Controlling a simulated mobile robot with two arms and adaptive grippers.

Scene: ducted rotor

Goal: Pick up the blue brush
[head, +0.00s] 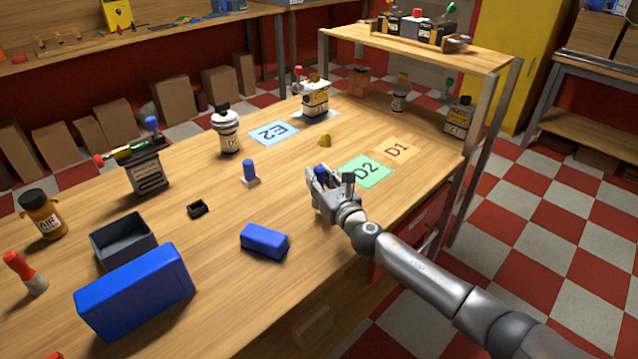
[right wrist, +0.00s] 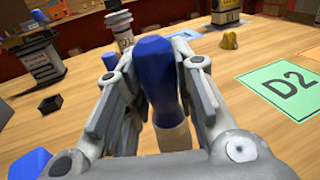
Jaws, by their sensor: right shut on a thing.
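The blue brush (right wrist: 160,75) is between the fingers of my right gripper in the right wrist view, with its blue handle up and a pale part below. My right gripper (head: 322,180) is shut on it, over the table beside the green D2 card. In the head view only a little blue shows between the fingers. I cannot tell whether the brush's lower end touches the table. My left gripper is not in view.
A blue-handled piece on a white base (head: 250,172) stands left of my gripper. A blue block (head: 264,241), a yellow piece (head: 324,139) and the green D2 card (head: 365,172) are near. A shelf (head: 420,40) rises behind.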

